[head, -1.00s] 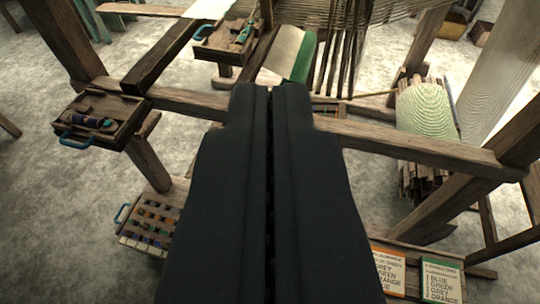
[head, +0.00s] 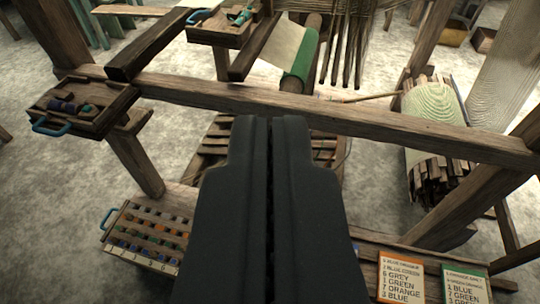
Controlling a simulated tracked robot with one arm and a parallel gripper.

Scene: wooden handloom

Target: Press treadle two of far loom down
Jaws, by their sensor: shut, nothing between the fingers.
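My gripper (head: 271,122) is black and shut, with only a thin dark seam between its fingers. It reaches up the middle of the head view, its tips just below a long wooden loom beam (head: 330,121) in the picture. Behind it, under the beam, a set of dark wooden slats that look like treadles (head: 215,150) shows to the left of the fingers. More of them show to the right (head: 324,150). My gripper hides the middle of this set, so I cannot tell which is treadle two or whether any is pressed. I see no clear contact with them.
A tray with a blue handle (head: 84,106) sits at the beam's left end, another tray (head: 222,34) behind. A rack of coloured spools (head: 150,232) is at lower left. Lettered cards (head: 401,277) are at lower right. Posts flank the beam.

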